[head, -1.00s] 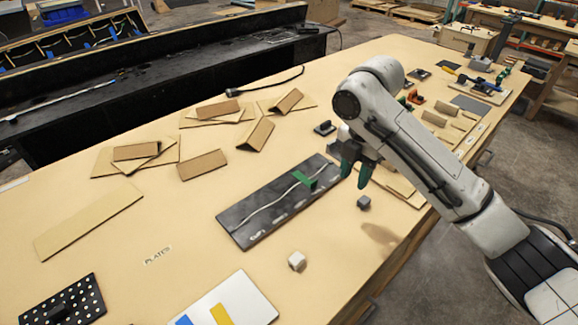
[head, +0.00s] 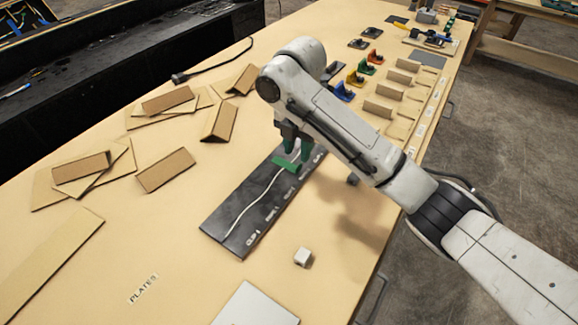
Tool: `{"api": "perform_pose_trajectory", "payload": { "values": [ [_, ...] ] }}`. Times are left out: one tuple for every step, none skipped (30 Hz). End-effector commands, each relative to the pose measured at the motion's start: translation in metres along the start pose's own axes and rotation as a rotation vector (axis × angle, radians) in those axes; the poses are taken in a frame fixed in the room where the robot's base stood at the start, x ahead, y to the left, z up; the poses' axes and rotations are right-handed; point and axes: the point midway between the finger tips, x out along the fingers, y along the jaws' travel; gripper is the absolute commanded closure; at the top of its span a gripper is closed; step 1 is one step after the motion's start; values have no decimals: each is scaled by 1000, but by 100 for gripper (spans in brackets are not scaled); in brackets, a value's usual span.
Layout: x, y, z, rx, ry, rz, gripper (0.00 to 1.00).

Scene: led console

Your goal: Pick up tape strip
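A white wavy strip (head: 249,207), which looks like the tape strip, lies along a black board (head: 222,222) on the wooden table. A flat green piece (head: 284,164) lies across it near the board's far end. My gripper (head: 298,148) has green fingertips. It is over the far end of the board, just behind and to the right of the green piece. Its fingers are apart, with a pale bit of strip visible between them. I cannot tell whether the fingertips touch the board. My arm hides part of the board's far right side.
Cardboard pieces (head: 165,170) lie to the left. Coloured clips (head: 355,77) stand beyond my arm. The front left tabletop is mostly clear.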

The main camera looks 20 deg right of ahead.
Motion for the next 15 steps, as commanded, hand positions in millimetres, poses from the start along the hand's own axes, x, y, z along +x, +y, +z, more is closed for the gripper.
{"api": "perform_pose_trajectory", "payload": {
  "values": [
    [3,0,1,1,1,-1,64],
    [6,-1,2,1,1,-2,64],
    [10,-1,3,1,0,-4,64],
    [14,-1,4,1,1,-3,64],
    [18,-2,5,2,1,-4,64],
    [24,-2,6,3,1,-4,64],
    [28,-2,7,1,1,-5,64],
    [34,-2,6,1,1,-3,64],
    [39,-1,6,1,1,-3,64],
    [42,-1,6,0,0,-3,64],
    [44,-1,6,0,-1,-2,64],
    [47,-1,6,0,-1,-1,64],
    [49,-1,6,0,-1,-1,64],
    [50,-1,7,0,-1,-1,64],
    [50,-1,7,0,-1,-1,64]
  ]
}}
